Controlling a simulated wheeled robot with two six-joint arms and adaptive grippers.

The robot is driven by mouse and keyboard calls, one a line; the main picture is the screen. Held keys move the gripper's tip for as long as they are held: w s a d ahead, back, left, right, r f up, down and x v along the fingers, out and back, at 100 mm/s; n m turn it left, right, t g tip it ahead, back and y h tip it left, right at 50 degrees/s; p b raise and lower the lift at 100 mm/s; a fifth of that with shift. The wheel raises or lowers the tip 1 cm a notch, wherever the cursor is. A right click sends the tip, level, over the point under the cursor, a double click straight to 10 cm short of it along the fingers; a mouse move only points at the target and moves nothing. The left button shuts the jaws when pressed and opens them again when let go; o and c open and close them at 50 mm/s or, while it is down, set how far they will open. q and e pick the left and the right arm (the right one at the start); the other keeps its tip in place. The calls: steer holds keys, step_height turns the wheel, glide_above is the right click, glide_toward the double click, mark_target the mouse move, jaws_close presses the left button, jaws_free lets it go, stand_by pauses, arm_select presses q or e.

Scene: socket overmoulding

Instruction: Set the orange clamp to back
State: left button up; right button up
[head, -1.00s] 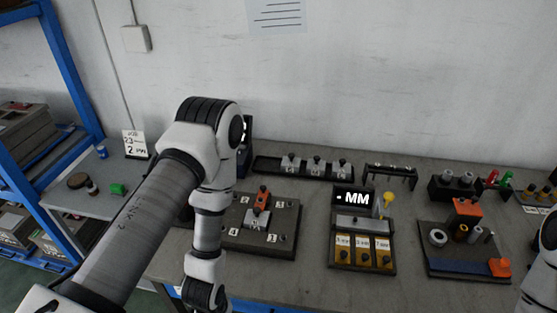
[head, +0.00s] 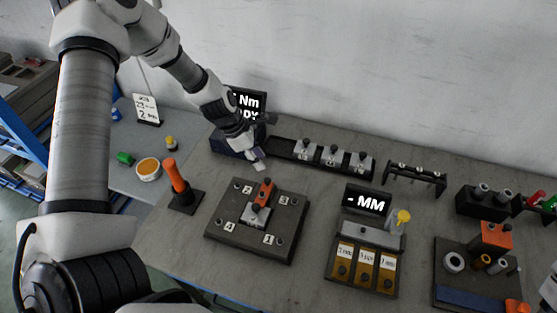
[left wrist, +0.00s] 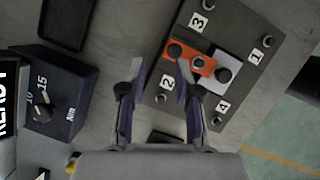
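The orange clamp (head: 264,192) is a small orange bar on a light metal block (head: 255,215), in the middle of a dark square plate (head: 226,241) with numbered white labels and a bolt near each corner. In the left wrist view the clamp (left wrist: 203,66) lies partly behind one fingertip, beside the light block (left wrist: 235,66). My left gripper (head: 256,160) is behind the plate and apart from the clamp in the head view.
A torque display box (head: 232,143) stands just behind my left gripper. A tray with several metal blocks (head: 331,155) is to its right. An orange-handled tool (head: 174,176) stands upright left of the plate. The MM gauge unit (head: 367,203) stands to the right.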

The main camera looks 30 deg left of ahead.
mark_target(266, 181)
arm_select(q)
steer(key=s+f+b, duration=0.1)
steer(key=s+d+f+b, duration=0.1)
steer(key=f+b, duration=0.1)
steer(key=s+d+f+b, duration=0.1)
steer(key=b, duration=0.1)
steer(key=shift+f, duration=0.2)
steer(key=shift+w+d+f+b, duration=0.2)
steer(key=shift+w+f+b, duration=0.2)
steer(key=shift+w+f, duration=0.6)
steer(key=shift+w, duration=0.35)
steer(key=shift+s+r, duration=0.3)
steer(key=shift+s, duration=0.1)
steer(key=c, duration=0.3)
steer(key=shift+s+r, duration=0.1)
steer(key=shift+s, duration=0.1)
jaws_close()
arm_select(e)
step_height(266, 181, down, 5)
steer(key=s, duration=0.2)
steer(key=shift+s+f, duration=0.2)
steer(key=shift+s, duration=0.15)
